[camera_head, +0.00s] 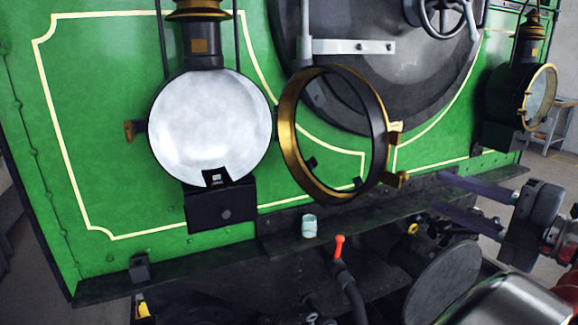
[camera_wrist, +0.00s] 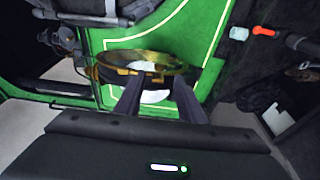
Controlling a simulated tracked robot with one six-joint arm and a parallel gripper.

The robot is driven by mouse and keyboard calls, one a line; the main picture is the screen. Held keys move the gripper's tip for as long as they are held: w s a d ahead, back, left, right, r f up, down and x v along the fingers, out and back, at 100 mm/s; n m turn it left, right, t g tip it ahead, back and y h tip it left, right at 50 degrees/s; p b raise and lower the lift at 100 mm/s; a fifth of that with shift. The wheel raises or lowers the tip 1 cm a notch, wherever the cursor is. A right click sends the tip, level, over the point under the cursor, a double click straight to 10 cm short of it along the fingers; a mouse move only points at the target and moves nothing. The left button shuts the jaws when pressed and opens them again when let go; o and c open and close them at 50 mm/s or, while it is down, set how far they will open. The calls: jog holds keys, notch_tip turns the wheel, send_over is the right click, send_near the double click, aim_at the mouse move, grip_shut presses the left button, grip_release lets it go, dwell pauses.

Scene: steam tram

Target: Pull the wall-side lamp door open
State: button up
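The left lamp (camera_head: 210,125) on the green tram front shows its bare white reflector. Its brass-rimmed ring door (camera_head: 290,140) stands swung out on the lamp's right side, with two brass tabs on its right edge. The right lamp (camera_head: 505,95) has a brass-rimmed glass front facing right. My gripper (camera_head: 437,196) is at the lower right, its fingers apart and empty, pointing left toward the ring door with a gap between. In the wrist view the brass ring (camera_wrist: 145,68) lies just beyond my open fingertips (camera_wrist: 155,82). I cannot tell which lamp is wall-side.
A dark ledge (camera_head: 170,278) runs below the lamps and carries a small pale cup-like fitting (camera_head: 309,226). A red-tipped lever (camera_head: 339,246) stands below the ring door. A handwheel (camera_head: 442,15) sits on the round dark smokebox door. A workbench (camera_head: 553,125) stands at the far right.

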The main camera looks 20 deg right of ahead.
jog(key=x, duration=1.4)
dwell(0.4)
grip_shut()
dwell(0.4)
